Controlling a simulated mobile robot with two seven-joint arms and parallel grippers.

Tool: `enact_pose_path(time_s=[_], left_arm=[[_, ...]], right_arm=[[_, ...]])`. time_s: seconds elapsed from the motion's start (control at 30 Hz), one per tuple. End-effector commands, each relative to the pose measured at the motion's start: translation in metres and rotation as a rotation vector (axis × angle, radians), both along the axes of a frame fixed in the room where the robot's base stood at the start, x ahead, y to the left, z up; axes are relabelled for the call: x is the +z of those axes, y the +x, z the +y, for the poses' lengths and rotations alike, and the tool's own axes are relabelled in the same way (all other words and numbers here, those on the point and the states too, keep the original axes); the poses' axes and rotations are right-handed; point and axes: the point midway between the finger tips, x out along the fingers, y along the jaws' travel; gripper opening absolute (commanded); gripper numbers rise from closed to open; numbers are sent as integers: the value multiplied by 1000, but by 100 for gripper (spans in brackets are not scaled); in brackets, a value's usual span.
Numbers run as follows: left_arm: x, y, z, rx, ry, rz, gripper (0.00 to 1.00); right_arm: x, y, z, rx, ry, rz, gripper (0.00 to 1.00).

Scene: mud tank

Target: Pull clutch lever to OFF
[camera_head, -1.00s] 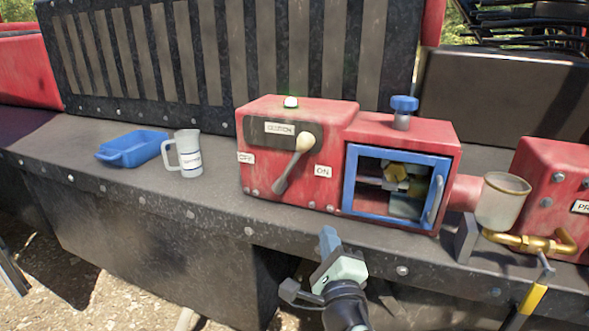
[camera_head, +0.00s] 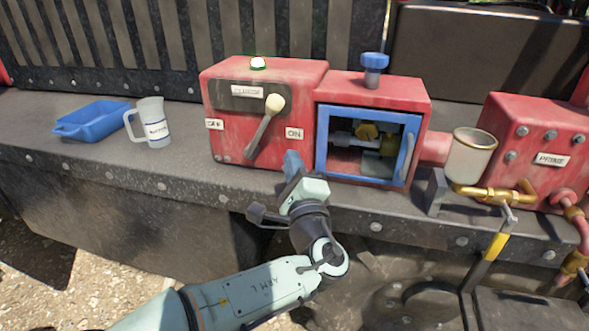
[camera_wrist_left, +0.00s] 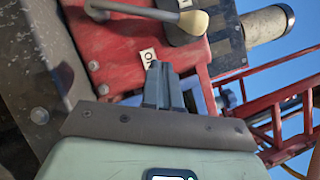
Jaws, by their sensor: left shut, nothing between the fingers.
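The clutch lever (camera_head: 264,128) is a grey arm with a cream knob, on the front of the red clutch box (camera_head: 232,142). Its knob leans up and to the right, toward the ON label (camera_head: 294,133); the OFF label (camera_head: 214,124) is at the left. My left gripper (camera_head: 292,160) is shut and empty, just below the ON label and to the right of the lever, apart from it. In the left wrist view the shut fingers (camera_wrist_left: 163,85) point at the ON label (camera_wrist_left: 148,57), and the lever knob (camera_wrist_left: 194,22) shows above them. My right gripper is not in view.
A blue-framed window box (camera_head: 368,146) adjoins on the right, with a blue knob (camera_head: 374,68) on top. A cup (camera_head: 470,158) and brass valve stand further right. A blue tray (camera_head: 92,121) and a white jug (camera_head: 152,124) are on the ledge at the left.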

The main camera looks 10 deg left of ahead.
Motion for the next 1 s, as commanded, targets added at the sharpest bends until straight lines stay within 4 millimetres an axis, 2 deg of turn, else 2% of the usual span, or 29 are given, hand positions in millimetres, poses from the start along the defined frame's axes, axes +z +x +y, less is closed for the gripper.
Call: enact_pose_path(time_s=[0.1,0.23,0.33,0.5,1.0], left_arm=[[8,24,12,4,2,-1,0],[16,45,24,5,2,-2,0],[23,48,38,3,0,-1,0],[29,53,50,0,0,0,0],[30,53,54,0,-4,0,0]], right_arm=[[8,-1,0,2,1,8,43],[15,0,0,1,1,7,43],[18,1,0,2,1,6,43],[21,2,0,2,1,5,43],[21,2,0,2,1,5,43]])
